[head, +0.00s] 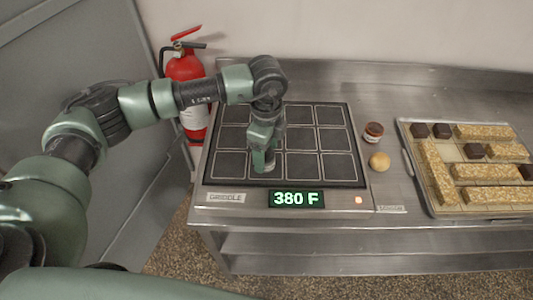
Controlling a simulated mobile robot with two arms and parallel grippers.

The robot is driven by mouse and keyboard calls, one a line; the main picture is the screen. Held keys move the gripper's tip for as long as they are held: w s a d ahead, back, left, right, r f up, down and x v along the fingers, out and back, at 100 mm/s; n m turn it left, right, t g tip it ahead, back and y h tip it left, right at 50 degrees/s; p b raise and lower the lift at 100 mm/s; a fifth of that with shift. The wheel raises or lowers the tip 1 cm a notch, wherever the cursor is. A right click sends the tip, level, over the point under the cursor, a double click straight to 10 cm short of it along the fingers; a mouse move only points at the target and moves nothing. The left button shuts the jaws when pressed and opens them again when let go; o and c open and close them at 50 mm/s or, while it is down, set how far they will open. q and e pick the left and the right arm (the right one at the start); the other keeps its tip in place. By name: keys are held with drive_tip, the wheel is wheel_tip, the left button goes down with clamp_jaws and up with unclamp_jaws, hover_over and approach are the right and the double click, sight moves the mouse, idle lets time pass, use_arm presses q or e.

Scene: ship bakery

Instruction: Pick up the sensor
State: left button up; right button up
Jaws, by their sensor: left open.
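My left arm reaches in from the left, and my left gripper (264,170) points down over the front middle of the griddle (338,142). The gripper is open, but its fingers are small and partly hidden by its own body. I cannot make out a sensor in this view; anything under or behind the gripper is hidden. I cannot tell whether the fingertips touch the griddle surface. My right gripper is not in view.
The griddle's green display (296,199) reads 380 F. To its right are a small dark-lidded jar (373,133) and a round bun (379,161). A tray (407,150) of bars and dark cubes lies farther right. A red fire extinguisher (186,88) stands behind left.

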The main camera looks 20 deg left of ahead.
use_arm(q)
drive_tip(key=shift+s+f, duration=0.1)
clamp_jaws()
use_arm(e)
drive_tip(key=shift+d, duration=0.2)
